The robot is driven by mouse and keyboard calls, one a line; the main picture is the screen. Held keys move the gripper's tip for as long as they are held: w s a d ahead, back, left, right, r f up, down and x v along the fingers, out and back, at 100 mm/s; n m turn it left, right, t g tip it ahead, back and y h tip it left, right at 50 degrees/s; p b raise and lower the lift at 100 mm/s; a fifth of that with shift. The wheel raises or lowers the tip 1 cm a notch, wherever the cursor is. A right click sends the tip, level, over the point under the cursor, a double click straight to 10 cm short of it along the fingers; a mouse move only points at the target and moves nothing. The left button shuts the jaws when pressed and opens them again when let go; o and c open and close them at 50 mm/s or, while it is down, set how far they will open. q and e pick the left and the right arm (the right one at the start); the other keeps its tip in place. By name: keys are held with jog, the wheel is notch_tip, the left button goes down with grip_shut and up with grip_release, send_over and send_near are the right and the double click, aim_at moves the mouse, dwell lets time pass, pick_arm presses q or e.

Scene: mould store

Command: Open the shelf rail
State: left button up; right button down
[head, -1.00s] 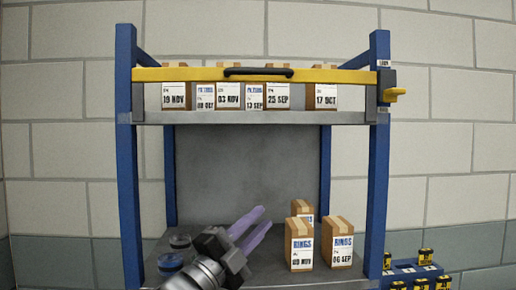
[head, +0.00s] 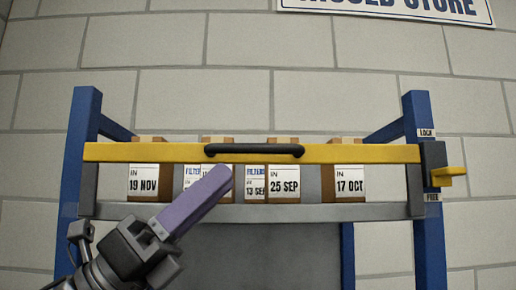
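The yellow shelf rail (head: 330,153) runs across the front of the upper shelf, in front of the boxes, with a black handle (head: 254,150) at its middle. At its right end is a dark latch block (head: 433,166) with a yellow lever (head: 449,176) sticking out to the right, between a LOCK label above and a FREE label below. My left gripper (head: 220,178) points up and right, its purple fingertip just below the left end of the handle in the picture. It looks empty. Only one finger shows clearly, so its opening is hidden. My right gripper is out of view.
Several dated cardboard boxes (head: 285,183) stand on the grey upper shelf (head: 300,212) behind the rail. Blue posts (head: 430,250) flank the rack. A block wall with a sign (head: 390,8) is behind. The space in front of the rail's right half is clear.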

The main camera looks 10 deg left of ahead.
aim_at(257, 149)
pick_arm(q)
jog(key=p+x, duration=0.4)
jog(key=x, duration=0.3)
jog(key=shift+w+r, duration=0.15)
jog(key=shift+w, duration=0.1)
jog(key=shift+w+d+r, duration=0.1)
jog(key=shift+d+r, duration=0.05)
jog(key=shift+d, duration=0.15)
jog(key=shift+c, duration=0.3)
grip_shut()
dwell(0.7)
